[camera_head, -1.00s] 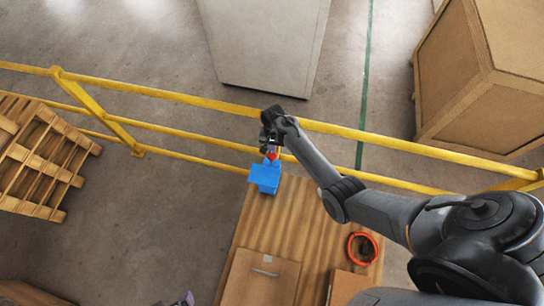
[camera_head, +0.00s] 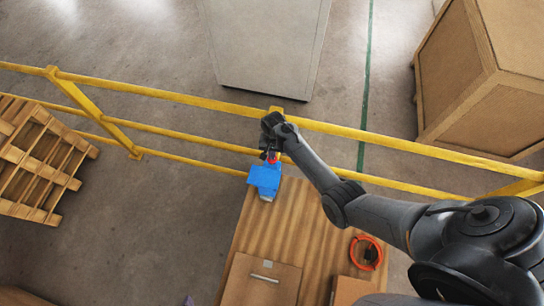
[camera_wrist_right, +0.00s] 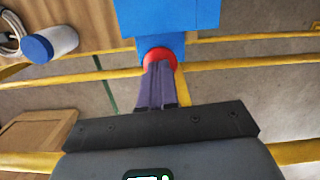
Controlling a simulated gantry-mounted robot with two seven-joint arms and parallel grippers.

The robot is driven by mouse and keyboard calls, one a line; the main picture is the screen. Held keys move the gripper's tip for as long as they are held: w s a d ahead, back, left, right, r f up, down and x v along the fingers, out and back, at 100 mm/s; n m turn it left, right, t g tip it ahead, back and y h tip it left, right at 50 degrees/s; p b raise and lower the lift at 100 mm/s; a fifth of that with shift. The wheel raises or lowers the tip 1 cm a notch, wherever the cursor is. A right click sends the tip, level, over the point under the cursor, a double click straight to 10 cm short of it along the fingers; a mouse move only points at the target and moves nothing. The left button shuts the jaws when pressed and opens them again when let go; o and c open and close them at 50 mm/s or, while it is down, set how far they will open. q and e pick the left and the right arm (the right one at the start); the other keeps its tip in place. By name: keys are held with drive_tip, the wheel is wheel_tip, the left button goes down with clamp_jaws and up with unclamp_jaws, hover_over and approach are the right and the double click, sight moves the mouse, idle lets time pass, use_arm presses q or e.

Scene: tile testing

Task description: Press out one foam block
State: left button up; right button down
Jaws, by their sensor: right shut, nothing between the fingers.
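A blue box-like device (camera_head: 264,176) stands at the far end of the wooden table, seemingly the foam block device. It fills the top middle of the right wrist view (camera_wrist_right: 168,15). A round red part (camera_wrist_right: 160,56) is on its near side. My right gripper (camera_wrist_right: 160,72) is shut and empty, its purple-grey fingertips at the red part and seemingly touching it. In the head view the right gripper (camera_head: 271,154) is at the device's far side. No loose foam block can be made out. A tiny purple tip at the bottom edge may be my left gripper (camera_head: 188,301).
The wooden table (camera_head: 290,222) holds a brown box (camera_head: 262,285) and an orange ring (camera_head: 355,250). A white cylinder with a blue end (camera_wrist_right: 60,40) shows in the wrist view. A yellow rail (camera_head: 190,99) runs close behind the device.

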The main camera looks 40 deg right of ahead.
wheel_tip(320, 180, down, 3)
drive_tip(key=shift+f+b, duration=0.2)
drive_tip(key=shift+b, duration=0.7)
use_arm(q)
wheel_tip(320, 180, down, 2)
drive_tip(key=shift+a+f, duration=0.15)
drive_tip(key=shift+f, duration=0.05)
use_arm(e)
drive_tip(key=shift+r, duration=0.1)
use_arm(q)
drive_tip(key=shift+f, duration=0.25)
use_arm(e)
drive_tip(key=shift+w+d+r, duration=0.25)
drive_tip(key=shift+w+d, duration=0.25)
drive_tip(key=shift+d, duration=0.1)
drive_tip(key=shift+w+d+r, duration=0.25)
drive_tip(key=shift+w+d, duration=0.2)
drive_tip(key=shift+d, duration=0.15)
use_arm(q)
drive_tip(key=shift+d, duration=0.2)
drive_tip(key=shift+a+r, duration=0.15)
use_arm(e)
wheel_tip(320, 180, up, 11)
drive_tip(key=shift+w+d, duration=0.35)
drive_tip(key=shift+d, duration=0.1)
